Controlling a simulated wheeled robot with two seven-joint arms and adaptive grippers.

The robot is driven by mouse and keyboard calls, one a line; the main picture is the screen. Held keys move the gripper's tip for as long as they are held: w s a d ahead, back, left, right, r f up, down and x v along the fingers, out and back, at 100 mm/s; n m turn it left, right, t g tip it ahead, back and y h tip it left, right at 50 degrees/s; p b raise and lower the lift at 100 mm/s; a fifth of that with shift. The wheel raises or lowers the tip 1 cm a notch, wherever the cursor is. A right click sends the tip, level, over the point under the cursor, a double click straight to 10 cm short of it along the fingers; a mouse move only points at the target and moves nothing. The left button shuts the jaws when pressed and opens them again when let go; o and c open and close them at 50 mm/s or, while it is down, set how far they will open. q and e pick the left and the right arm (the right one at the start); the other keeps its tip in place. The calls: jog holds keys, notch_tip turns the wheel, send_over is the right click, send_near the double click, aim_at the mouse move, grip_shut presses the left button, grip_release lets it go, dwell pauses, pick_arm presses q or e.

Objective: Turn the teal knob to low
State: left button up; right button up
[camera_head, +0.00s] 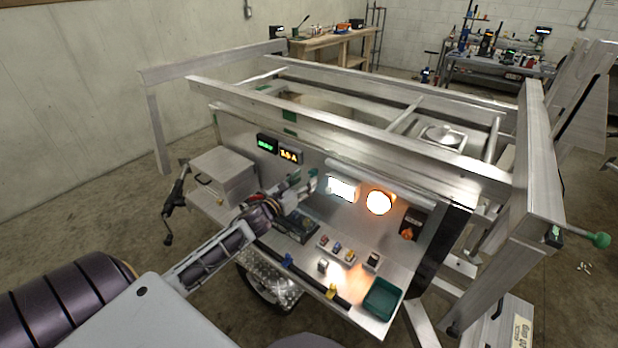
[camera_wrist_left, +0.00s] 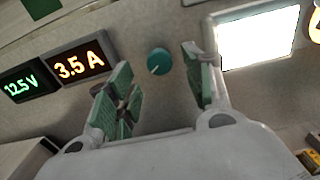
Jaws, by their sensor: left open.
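The teal knob (camera_wrist_left: 158,61) is on the upright metal panel in the left wrist view, with a pale pointer mark on its lower left. My left gripper (camera_wrist_left: 158,75) is open, its two green-padded fingers on either side of the knob in the picture. The knob shows between the fingers; I cannot tell how far off it is, and no contact shows. In the head view my left gripper (camera_head: 304,183) is in front of the panel, and the knob is hard to make out there. My right gripper is not in view.
Left of the knob are a green voltage display (camera_wrist_left: 28,83) and an amber current display (camera_wrist_left: 80,63). A lit white panel (camera_wrist_left: 258,38) is close on the right. Below, the shelf holds small switches (camera_head: 337,249) and a green tray (camera_head: 382,299). A metal beam (camera_head: 340,130) runs above.

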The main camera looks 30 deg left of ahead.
aim_at(311, 175)
pick_arm(q)
jog(key=shift+w+d, duration=0.1)
jog(key=shift+w, duration=1.5)
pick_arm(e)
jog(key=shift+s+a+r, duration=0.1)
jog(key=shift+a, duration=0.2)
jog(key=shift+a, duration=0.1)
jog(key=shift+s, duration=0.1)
pick_arm(q)
jog(key=c, duration=0.9)
jog(key=shift+c, duration=0.6)
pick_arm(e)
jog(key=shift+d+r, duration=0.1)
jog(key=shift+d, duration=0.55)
